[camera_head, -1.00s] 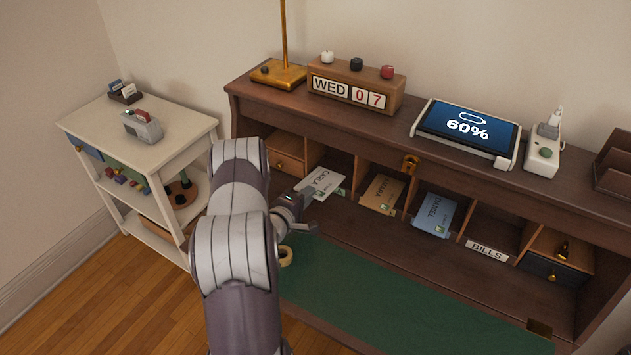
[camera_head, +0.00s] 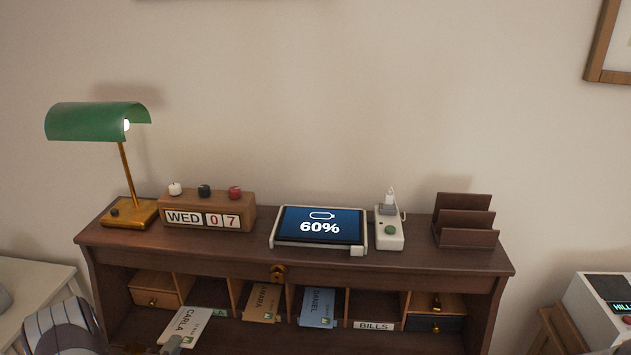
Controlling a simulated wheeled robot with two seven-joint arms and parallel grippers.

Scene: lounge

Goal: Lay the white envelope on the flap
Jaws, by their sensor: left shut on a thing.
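The white envelope (camera_head: 187,326), marked CARLA, is tilted at the front of the left pigeonholes of the desk (camera_head: 290,262). My left gripper (camera_head: 172,345) is at the bottom edge of the view, shut on the envelope's near end. Only a little of the gripper shows. The desk's green flap is below the picture and out of view. My right gripper is not in view.
A tan envelope (camera_head: 263,303) and a blue envelope (camera_head: 318,307) marked DANIEL stand in neighbouring pigeonholes. A BILLS label (camera_head: 373,325) is right of them. The desk top holds a green lamp (camera_head: 97,122), calendar block (camera_head: 207,212), tablet (camera_head: 320,226) and brown letter rack (camera_head: 465,220).

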